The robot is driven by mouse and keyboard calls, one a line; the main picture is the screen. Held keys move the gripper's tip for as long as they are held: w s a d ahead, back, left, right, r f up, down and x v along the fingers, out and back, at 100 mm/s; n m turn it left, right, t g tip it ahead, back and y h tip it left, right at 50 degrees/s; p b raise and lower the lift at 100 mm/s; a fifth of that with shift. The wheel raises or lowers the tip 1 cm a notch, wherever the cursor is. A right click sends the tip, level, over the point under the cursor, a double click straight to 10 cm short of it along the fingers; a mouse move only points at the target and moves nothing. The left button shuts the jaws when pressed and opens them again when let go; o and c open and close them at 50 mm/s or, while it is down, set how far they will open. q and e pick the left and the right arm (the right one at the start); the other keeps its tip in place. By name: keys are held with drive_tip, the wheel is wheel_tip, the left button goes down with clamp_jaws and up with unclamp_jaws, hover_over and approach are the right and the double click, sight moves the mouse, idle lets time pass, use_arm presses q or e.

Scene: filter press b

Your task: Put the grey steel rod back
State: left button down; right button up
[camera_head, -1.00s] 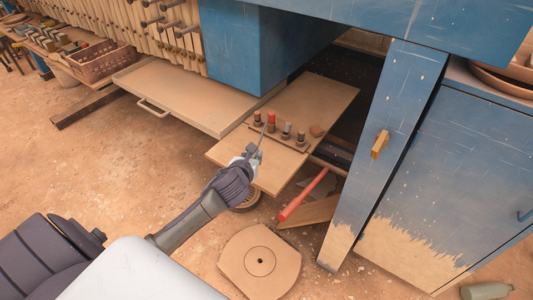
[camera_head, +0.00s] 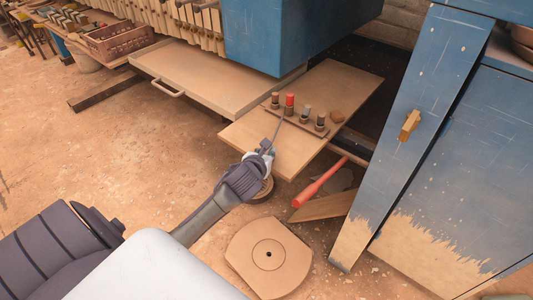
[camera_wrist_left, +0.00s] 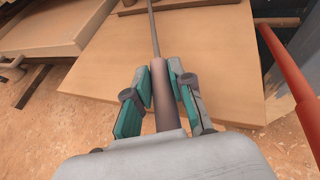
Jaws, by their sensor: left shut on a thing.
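My left gripper (camera_head: 268,150) is shut on the grey steel rod (camera_head: 277,130). In the left wrist view, the fingers (camera_wrist_left: 160,80) close on the rod's thick brownish end, and its thin grey shaft (camera_wrist_left: 154,35) points away from me. In the head view, the rod slants up towards a small dark rack (camera_head: 297,120) on a pale board (camera_head: 252,133). I cannot tell whether its tip touches the rack. The rack holds several short pegs, one with a red top (camera_head: 289,100). My right gripper is not in view.
A red-handled tool (camera_head: 320,182) lies right of the board, beside a blue post (camera_head: 408,110) with a wooden knob. A pale drawer (camera_head: 205,82) is to the left. A round-holed plate (camera_head: 268,254) lies on the floor.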

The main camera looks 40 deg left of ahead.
use_arm(q)
drive_tip(key=shift+f, duration=0.5)
idle(0.4)
drive_tip(key=c, duration=1)
unclamp_jaws()
drive_tip(key=shift+o, duration=0.3)
drive_tip(key=v, duration=1.2)
drive_tip(key=s+f+n+g+h+p, duration=0.1)
drive_tip(key=s+f+n+g, duration=0.3)
drive_tip(key=f, duration=0.7)
drive_tip(key=s+f+n, duration=0.3)
drive_tip(key=f+n, duration=0.3)
drive_tip(key=f, duration=0.5)
drive_tip(key=s+f+n+g+h+p, duration=0.1)
drive_tip(key=s+f+n+g, duration=0.3)
drive_tip(key=f, duration=0.6)
drive_tip(key=s+d+f+n+g, duration=0.1)
drive_tip(key=s+d+f+n, duration=0.2)
drive_tip(key=s+f+n, duration=0.2)
drive_tip(key=s+d+f+n+g+h+p, duration=0.1)
drive_tip(key=s+d+f+n, duration=0.2)
drive_tip(key=s, duration=0.9)
drive_tip(key=s+d+f+n+g+h, duration=0.1)
drive_tip(key=s+d+f+n, duration=0.2)
drive_tip(key=s+f+n, duration=0.5)
drive_tip(key=shift+s+f+p, duration=0.2)
drive_tip(key=shift+s+p, duration=0.15)
drive_tip(key=shift+s, duration=0.35)
